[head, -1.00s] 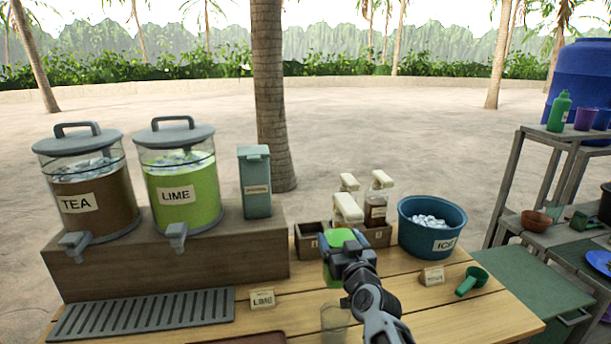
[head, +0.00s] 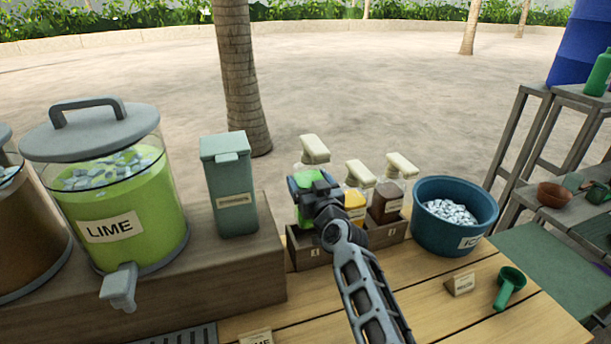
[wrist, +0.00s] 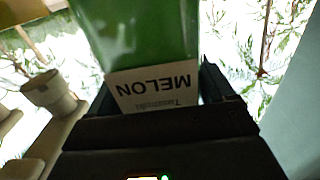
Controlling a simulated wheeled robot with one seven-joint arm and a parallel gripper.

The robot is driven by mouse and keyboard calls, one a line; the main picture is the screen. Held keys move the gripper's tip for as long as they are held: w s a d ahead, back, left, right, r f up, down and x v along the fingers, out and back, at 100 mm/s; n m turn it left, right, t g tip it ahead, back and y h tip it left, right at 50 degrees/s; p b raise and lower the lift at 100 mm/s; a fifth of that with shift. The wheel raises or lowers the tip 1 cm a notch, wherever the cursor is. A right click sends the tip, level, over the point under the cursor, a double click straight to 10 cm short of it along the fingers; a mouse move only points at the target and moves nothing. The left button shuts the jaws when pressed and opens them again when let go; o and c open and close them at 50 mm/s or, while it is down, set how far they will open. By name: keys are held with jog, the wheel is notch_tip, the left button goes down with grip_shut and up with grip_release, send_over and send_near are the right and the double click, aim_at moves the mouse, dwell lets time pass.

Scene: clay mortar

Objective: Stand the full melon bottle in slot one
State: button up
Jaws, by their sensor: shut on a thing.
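The melon bottle has green syrup (head: 304,178) and a cream pump top (head: 314,150). My gripper (head: 318,190) is shut on it and holds it upright over the left end of the wooden rack (head: 310,252), at the slot marked 1.
A yellow bottle (head: 355,203) and a brown bottle (head: 388,200) stand in the rack to the right. A blue ice tub (head: 425,235) is beyond them. A grey-green canister (head: 230,190) and the lime dispenser (head: 105,190) stand left on a wooden riser. A green scoop (head: 510,285) lies front right.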

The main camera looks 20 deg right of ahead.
aim_at(313, 228)
jog(key=shift+f+b, duration=3.6)
jog(key=shift+f, duration=0.1)
jog(key=shift+s+f+b, duration=0.1)
jog(key=shift+f+b, duration=0.45)
jog(key=shift+b, duration=0.05)
jog(key=o, duration=1.3)
jog(key=shift+o, duration=1.2)
jog(key=shift+f, duration=0.2)
jog(key=shift+s+r+p, duration=0.2)
jog(key=shift+s+p, duration=0.85)
jog(key=shift+s, duration=0.45)
jog(key=s+p, duration=0.4)
jog(key=s, duration=0.4)
jog(key=shift+f, duration=0.1)
